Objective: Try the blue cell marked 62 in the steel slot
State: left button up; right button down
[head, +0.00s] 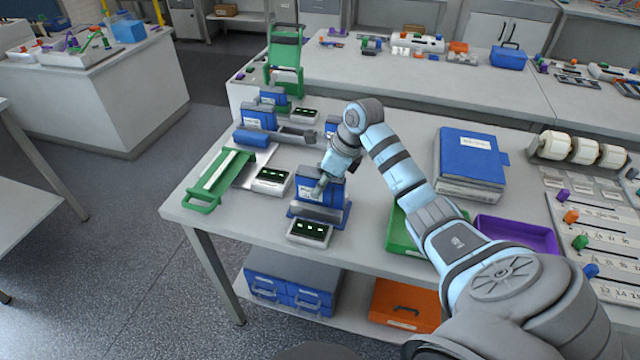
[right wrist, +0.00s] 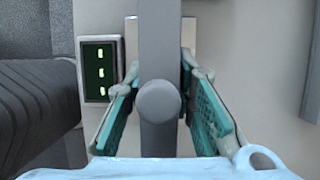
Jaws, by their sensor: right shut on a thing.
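My right gripper (head: 319,187) is over the front of the table, by a blue station (head: 331,190) with a white label and a grey front. In the right wrist view my right gripper (right wrist: 160,95) has its teal pads on both sides of a grey bar with a round knob (right wrist: 158,101), and it is shut on this bar. A pale steel-coloured plate (right wrist: 188,32) shows behind the bar. Other blue labelled stations (head: 257,116) stand farther back. I cannot read the number 62 anywhere, and cannot tell which blue piece is that cell. My left gripper is not in view.
A display box (head: 309,232) with green marks stands near the front edge; a second display (head: 271,181) is left of it. A blue binder (head: 468,155) and purple tray (head: 540,236) are to the right.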

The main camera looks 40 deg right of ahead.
aim_at(319, 164)
jog(key=shift+f+b, duration=0.8)
jog(key=shift+f, duration=0.3)
dwell(1.2)
jog(key=shift+r, duration=0.1)
jog(key=shift+r+p, duration=0.75)
jog(key=shift+r, duration=0.05)
notch_tip(319, 164, up, 2)
jog(key=shift+p, duration=0.65)
jog(key=shift+r+p, duration=2.15)
jog(key=shift+r, duration=0.6)
jog(key=shift+f, duration=0.1)
